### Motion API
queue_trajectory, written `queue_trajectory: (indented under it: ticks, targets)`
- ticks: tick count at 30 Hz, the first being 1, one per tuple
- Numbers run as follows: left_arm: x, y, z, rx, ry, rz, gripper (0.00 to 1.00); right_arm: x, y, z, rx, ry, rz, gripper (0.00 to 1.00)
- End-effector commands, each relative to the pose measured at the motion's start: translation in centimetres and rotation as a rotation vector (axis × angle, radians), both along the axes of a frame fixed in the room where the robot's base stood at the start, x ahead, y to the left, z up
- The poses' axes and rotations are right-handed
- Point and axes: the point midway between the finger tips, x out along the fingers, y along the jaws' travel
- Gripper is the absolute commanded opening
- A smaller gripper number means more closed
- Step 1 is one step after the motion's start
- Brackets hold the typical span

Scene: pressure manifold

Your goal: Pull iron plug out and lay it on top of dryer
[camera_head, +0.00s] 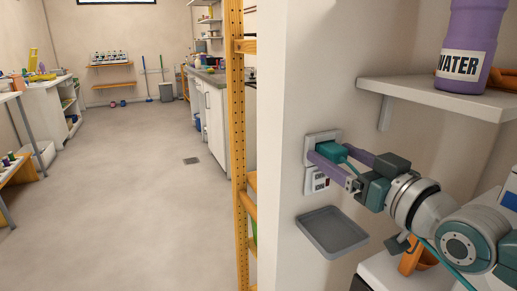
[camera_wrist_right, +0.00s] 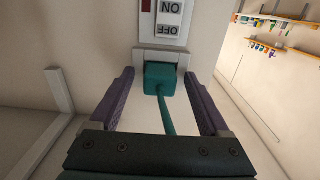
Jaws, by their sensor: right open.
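The teal iron plug (camera_head: 332,151) sits in a white wall socket (camera_head: 313,138), and its teal cord runs back toward my wrist. The plug also shows in the right wrist view (camera_wrist_right: 160,76), seated against the socket plate (camera_wrist_right: 162,56). My right gripper (camera_head: 331,154) is open, with one purple finger on each side of the plug. In the right wrist view a gap shows between the plug and each finger. A white-topped unit (camera_head: 380,272) at the lower right may be the dryer; my arm hides much of it. My left gripper is not in view.
An ON/OFF switch plate (camera_head: 317,181) is just below the socket. A grey wall tray (camera_head: 333,232) sits beneath it. A white shelf (camera_head: 437,97) with a purple WATER bottle (camera_head: 467,45) juts out above my right arm. An orange object (camera_head: 412,260) is under the arm.

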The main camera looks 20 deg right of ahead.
Motion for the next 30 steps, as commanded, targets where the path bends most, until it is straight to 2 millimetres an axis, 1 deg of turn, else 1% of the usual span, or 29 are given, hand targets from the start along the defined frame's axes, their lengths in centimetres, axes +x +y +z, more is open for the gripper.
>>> queue_trajectory:
  ticks: [11,30]
  targets:
    - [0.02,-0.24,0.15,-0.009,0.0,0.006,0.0,0.0,0.0,0.01,0.0,0.0,0.0,0.8]
    - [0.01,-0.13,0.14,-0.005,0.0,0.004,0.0,0.0,0.0,0.01,0.0,0.0,0.0,0.08]
